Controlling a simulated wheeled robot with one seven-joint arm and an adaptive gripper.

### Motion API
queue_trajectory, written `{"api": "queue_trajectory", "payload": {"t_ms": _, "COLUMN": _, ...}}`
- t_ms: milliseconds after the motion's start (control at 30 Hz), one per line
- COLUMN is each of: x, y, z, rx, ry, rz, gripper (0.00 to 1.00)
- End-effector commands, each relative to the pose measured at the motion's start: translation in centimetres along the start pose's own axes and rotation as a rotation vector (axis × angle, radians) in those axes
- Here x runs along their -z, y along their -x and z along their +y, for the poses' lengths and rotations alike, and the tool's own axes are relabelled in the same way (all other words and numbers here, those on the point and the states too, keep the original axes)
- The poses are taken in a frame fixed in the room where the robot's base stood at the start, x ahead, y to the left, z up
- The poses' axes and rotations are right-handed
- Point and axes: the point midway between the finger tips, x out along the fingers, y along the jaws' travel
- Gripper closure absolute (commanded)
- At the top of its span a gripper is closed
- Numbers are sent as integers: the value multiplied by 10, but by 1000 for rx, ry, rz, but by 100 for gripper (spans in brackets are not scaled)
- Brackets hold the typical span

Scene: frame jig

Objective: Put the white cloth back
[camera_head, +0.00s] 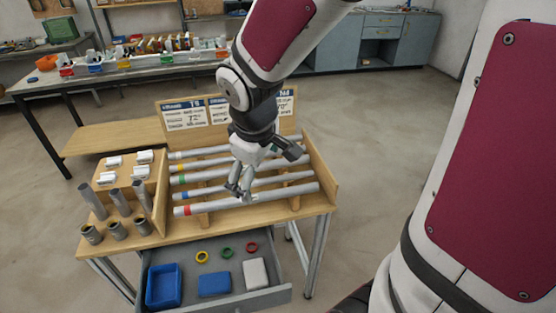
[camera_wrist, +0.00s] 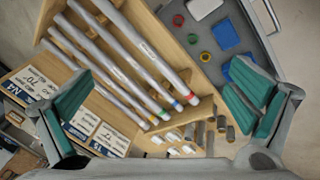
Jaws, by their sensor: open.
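A white folded cloth (camera_head: 256,273) lies flat in the open grey drawer (camera_head: 272,296), at its right side. It also shows near the top of the wrist view (camera_wrist: 203,8). A blue folded cloth (camera_head: 214,284) lies just left of it. My gripper (camera_head: 240,188) is open and empty, above the front tubes of the wooden rack, up and behind the drawer. In the wrist view its green-padded fingers (camera_wrist: 160,105) are spread wide with nothing held between them.
The drawer also holds a blue bin (camera_head: 164,286) and yellow, green and red rings (camera_head: 227,253). Several grey tubes with coloured bands (camera_head: 247,202) lie in the rack. Short upright tubes (camera_head: 119,203) and white fittings (camera_head: 114,160) stand at the left.

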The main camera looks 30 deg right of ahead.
Motion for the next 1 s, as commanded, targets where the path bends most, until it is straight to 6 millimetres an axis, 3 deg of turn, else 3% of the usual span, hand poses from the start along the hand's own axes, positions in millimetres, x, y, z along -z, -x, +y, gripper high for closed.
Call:
{"api": "queue_trajectory", "payload": {"t_ms": 33, "x": -4, "y": 21, "z": 0, "rx": -10, "ry": -52, "rz": 25, "gripper": 0}}
{"api": "queue_trajectory", "payload": {"t_ms": 200, "x": -26, "y": 77, "z": -10, "rx": -7, "ry": -232, "rz": 90, "gripper": 0}}
{"api": "queue_trajectory", "payload": {"t_ms": 400, "x": -56, "y": 130, "z": -31, "rx": 32, "ry": -416, "rz": 174, "gripper": 0}}
{"api": "queue_trajectory", "payload": {"t_ms": 500, "x": -68, "y": 146, "z": -42, "rx": 56, "ry": -481, "rz": 208, "gripper": 0}}
{"api": "queue_trajectory", "payload": {"t_ms": 700, "x": -80, "y": 161, "z": -55, "rx": 88, "ry": -543, "rz": 239, "gripper": 0}}
{"api": "queue_trajectory", "payload": {"t_ms": 1000, "x": -81, "y": 162, "z": -56, "rx": 91, "ry": -548, "rz": 240, "gripper": 0}}
